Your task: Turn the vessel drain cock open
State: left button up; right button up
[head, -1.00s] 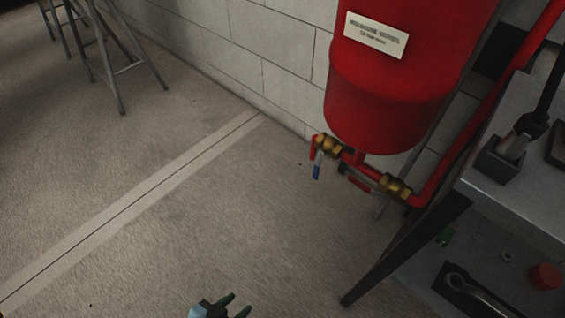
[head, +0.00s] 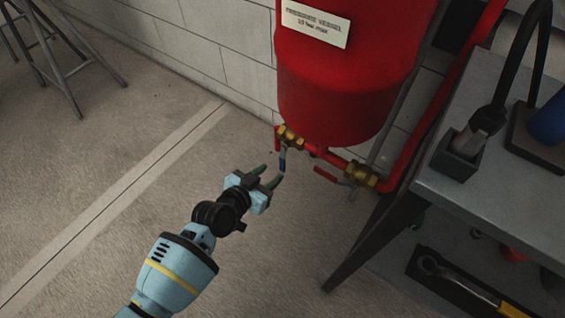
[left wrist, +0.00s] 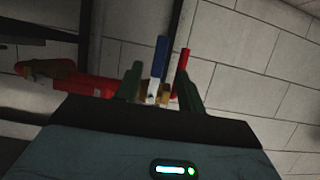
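The red pressure vessel (head: 345,85) hangs by the wall with pipework beneath it. The drain cock (head: 290,138) is a brass valve at the left end of that pipework, with a blue lever (head: 282,160) hanging down. My left gripper (head: 270,175) is open just below and left of the lever in the head view, its dark green fingers pointing at it. In the left wrist view the blue lever (left wrist: 159,60) shows between the two fingertips (left wrist: 157,80), with brass and a red pipe end behind. Contact cannot be told. My right gripper is not in view.
A second brass valve with a red lever (head: 326,174) sits on the same pipe to the right. A grey workbench (head: 455,190) with tools stands at the right. Stools stand at the far left. The floor to the left is clear.

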aim_at(281, 166)
pick_arm(q)
jog(key=b+x, duration=0.2)
jog(key=x, duration=0.4)
jog(key=shift+f+b, duration=0.2)
jog(key=shift+b, duration=0.1)
jog(key=shift+w+d+f, duration=0.15)
jog(key=shift+w+d, duration=0.1)
jog(key=shift+w, duration=0.15)
jog(key=c, duration=0.8)
grip_shut()
